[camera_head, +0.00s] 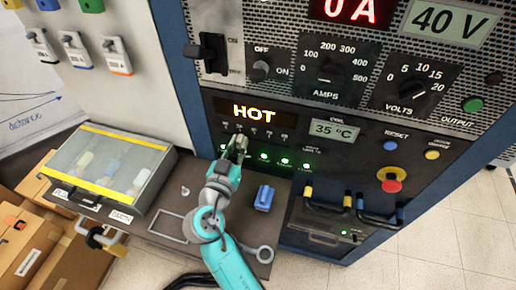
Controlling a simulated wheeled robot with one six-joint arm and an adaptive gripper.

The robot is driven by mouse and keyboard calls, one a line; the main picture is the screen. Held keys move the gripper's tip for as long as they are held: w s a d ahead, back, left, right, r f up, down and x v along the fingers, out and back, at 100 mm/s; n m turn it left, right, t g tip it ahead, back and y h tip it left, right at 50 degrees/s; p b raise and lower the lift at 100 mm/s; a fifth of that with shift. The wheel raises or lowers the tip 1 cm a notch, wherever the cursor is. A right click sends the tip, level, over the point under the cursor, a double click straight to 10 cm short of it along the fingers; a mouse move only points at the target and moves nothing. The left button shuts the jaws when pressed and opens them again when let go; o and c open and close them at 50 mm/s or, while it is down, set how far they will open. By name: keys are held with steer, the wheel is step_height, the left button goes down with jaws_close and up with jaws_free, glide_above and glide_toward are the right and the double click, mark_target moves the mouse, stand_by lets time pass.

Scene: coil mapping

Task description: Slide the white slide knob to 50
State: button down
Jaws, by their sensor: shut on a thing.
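My gripper (238,146) is at the lower front panel (340,165), just below the lit "HOT" display (254,114). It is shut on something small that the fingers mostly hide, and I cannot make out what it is. I cannot pick out a white slide knob or a scale marked 50. The small markings below the display are too fine to read. Several green lights (285,161) glow in a row to the right of my gripper.
A shelf (185,200) below the panel bears a blue block (264,198). A red stop button (391,185) and black handles (325,205) are at right.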

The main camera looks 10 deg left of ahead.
steer(key=shift+a, duration=0.3)
steer(key=c, duration=1.1)
jaws_free()
steer(key=shift+s, duration=0.1)
steer(key=s, duration=1.1)
steer(key=shift+s+a, duration=0.2)
steer(key=shift+s, duration=0.2)
steer(key=shift+d, duration=0.1)
